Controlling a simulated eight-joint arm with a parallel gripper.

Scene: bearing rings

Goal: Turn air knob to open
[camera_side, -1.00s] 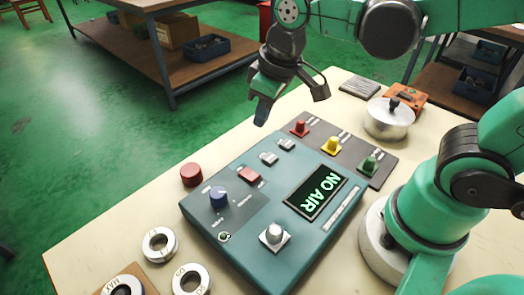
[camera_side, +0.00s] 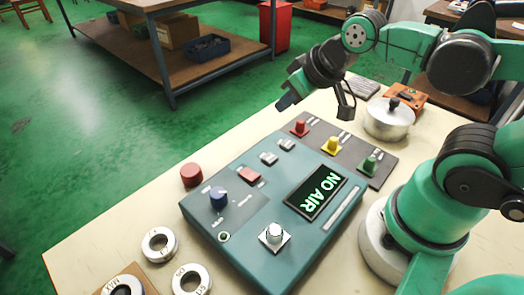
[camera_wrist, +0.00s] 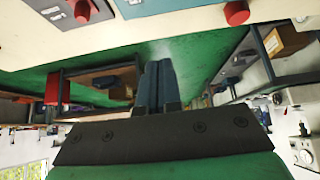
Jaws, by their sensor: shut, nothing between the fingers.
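The teal control panel (camera_side: 262,262) lies on the table in the side view, and its display (camera_side: 316,193) reads "NO AIR". It carries a blue knob (camera_side: 218,197) and a pale knob (camera_side: 274,233) on a square plate. A dark grey strip beside it carries a red knob (camera_side: 300,127), a yellow knob (camera_side: 332,145) and a green knob (camera_side: 370,164). I cannot read which knob is marked air. My gripper (camera_side: 284,104) is shut and empty, in the air beyond the red knob and touching nothing. Its closed fingers (camera_wrist: 158,76) also show in the wrist view.
A red cylinder (camera_side: 191,175) stands left of the panel. Metal rings (camera_side: 160,244) lie at the table's front left. A round metal pot (camera_side: 389,119) and an orange box (camera_side: 407,95) stand at the back right. A workbench (camera_side: 168,52) is beyond the table.

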